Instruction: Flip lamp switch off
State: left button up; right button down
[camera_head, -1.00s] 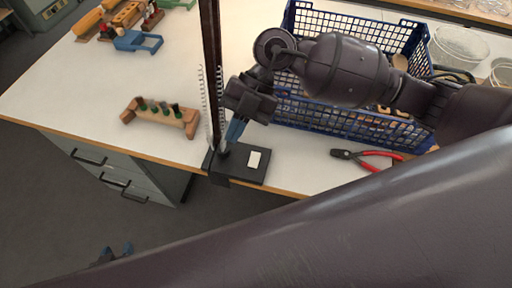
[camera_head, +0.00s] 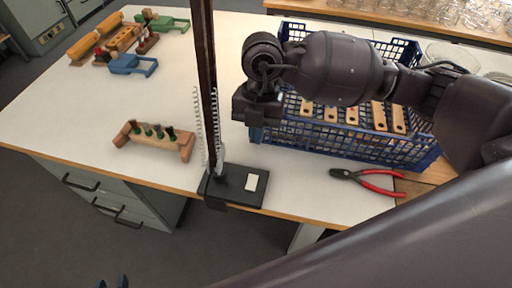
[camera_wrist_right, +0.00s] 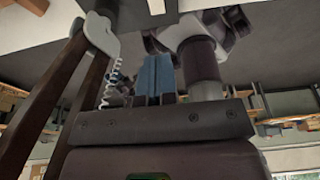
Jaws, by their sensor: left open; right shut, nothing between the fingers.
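The lamp's dark post (camera_head: 203,60), with white coil springs beside it, rises from a black base (camera_head: 222,190) at the table's front edge. A small white rectangle (camera_head: 248,181) is on top of the base; I cannot tell whether it is the switch. My right gripper (camera_head: 255,105) is right of the post and above the base, its fingers hidden in the head view. In the right wrist view its blue fingers (camera_wrist_right: 155,76) are shut and empty, with the lamp's arm and spring (camera_wrist_right: 106,88) to their left. My left gripper (camera_head: 112,283) is open, low at the bottom edge, far from the lamp.
A blue crate (camera_head: 345,150) with wooden-handled items stands behind my right arm. Red-handled pliers (camera_head: 368,180) lie in front of it. A wooden rack (camera_head: 153,139) is left of the lamp. Wooden toys (camera_head: 125,38) lie at the back left.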

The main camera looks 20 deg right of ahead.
aim_at(255, 179)
jog(key=x, duration=0.4)
jog(key=b+x, duration=0.1)
jog(key=x, duration=0.3)
jog(key=w+b+x, duration=0.1)
jog(key=x, duration=0.3)
jog(key=shift+d+f, duration=0.2)
jog(key=shift+d, duration=0.15)
jog(key=shift+f, duration=0.35)
pick_arm(q)
jog(key=shift+w+d+f, duration=0.2)
jog(key=shift+w+f, duration=0.25)
jog(key=shift+f, duration=0.15)
pick_arm(e)
jog(key=shift+w, duration=0.1)
jog(key=shift+w+d+f+g, duration=0.1)
jog(key=shift+d+f+g, duration=0.05)
jog(key=shift+f+g, duration=0.2)
jog(key=shift+s+a+r+p, duration=0.2)
jog(key=shift+s+a+p, duration=0.05)
jog(key=shift+p, duration=0.15)
pick_arm(q)
jog(key=shift+w+r+p, duration=0.2)
jog(key=shift+r+p, duration=0.1)
jog(key=shift+r, duration=0.75)
pick_arm(e)
jog(key=shift+s+a, duration=0.2)
jog(key=shift+s, duration=0.2)
